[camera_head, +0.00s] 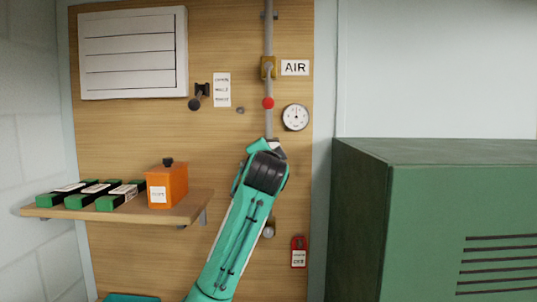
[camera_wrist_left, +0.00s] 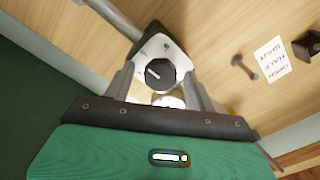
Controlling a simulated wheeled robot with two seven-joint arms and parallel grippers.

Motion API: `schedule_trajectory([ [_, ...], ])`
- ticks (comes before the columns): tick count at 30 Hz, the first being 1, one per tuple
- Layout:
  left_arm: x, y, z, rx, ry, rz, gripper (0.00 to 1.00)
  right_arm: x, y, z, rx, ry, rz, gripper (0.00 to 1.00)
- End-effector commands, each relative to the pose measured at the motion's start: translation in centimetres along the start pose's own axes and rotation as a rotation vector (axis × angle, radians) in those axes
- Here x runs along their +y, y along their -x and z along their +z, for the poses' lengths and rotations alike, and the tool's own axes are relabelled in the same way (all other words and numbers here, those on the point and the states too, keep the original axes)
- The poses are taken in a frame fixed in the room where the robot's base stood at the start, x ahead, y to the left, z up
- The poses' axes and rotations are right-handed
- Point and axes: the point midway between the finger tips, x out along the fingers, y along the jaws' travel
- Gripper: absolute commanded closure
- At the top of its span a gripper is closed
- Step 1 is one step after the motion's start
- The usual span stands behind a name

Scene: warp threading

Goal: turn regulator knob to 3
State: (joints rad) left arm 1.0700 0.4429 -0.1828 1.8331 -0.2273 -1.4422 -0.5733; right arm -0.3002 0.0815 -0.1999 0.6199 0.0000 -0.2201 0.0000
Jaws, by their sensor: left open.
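The regulator shows in the left wrist view as a white dial plate (camera_wrist_left: 158,46) with a round black knob (camera_wrist_left: 160,75). A white pointer line on the knob aims toward the upper left of that picture. The numbers on the plate are too small to read. My left gripper (camera_wrist_left: 161,84) is open, with one finger on each side of the knob; I cannot tell whether either finger touches it. In the head view my left gripper (camera_head: 268,148) is at the pipe below the red ball and hides the regulator knob. My right gripper is not in view.
A round gauge (camera_head: 295,117) and an AIR sign (camera_head: 295,68) are beside the pipe (camera_head: 268,35). A lever valve (camera_head: 200,97) and its label (camera_head: 222,90) are to the left. A shelf (camera_head: 185,212) holds green boxes and an orange box (camera_head: 167,186). A green cabinet (camera_head: 430,215) stands right.

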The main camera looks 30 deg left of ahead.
Motion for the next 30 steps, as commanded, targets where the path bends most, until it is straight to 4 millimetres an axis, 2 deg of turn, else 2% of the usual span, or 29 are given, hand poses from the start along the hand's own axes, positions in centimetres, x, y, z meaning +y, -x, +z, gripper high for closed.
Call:
schedule_trajectory([
  [4, 0.0, 0.0, 0.0, 0.0, 0.0, 0.0, 0.44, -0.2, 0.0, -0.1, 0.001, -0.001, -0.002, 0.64],
  [5, 0.0, 0.0, 0.0, 0.0, 0.0, 0.0, 0.48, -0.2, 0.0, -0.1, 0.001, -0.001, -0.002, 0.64],
  [11, 0.0, 0.0, 0.0, 0.0, 0.0, 0.0, 0.87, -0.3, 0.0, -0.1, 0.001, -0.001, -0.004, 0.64],
  [22, 0.2, 0.1, 0.0, 0.001, 0.048, 0.002, 0.88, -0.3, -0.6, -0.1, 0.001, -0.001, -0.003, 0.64],
  [30, 0.3, 0.1, 0.1, 0.002, 0.222, 0.002, 0.88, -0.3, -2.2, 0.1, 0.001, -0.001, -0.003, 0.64],
])
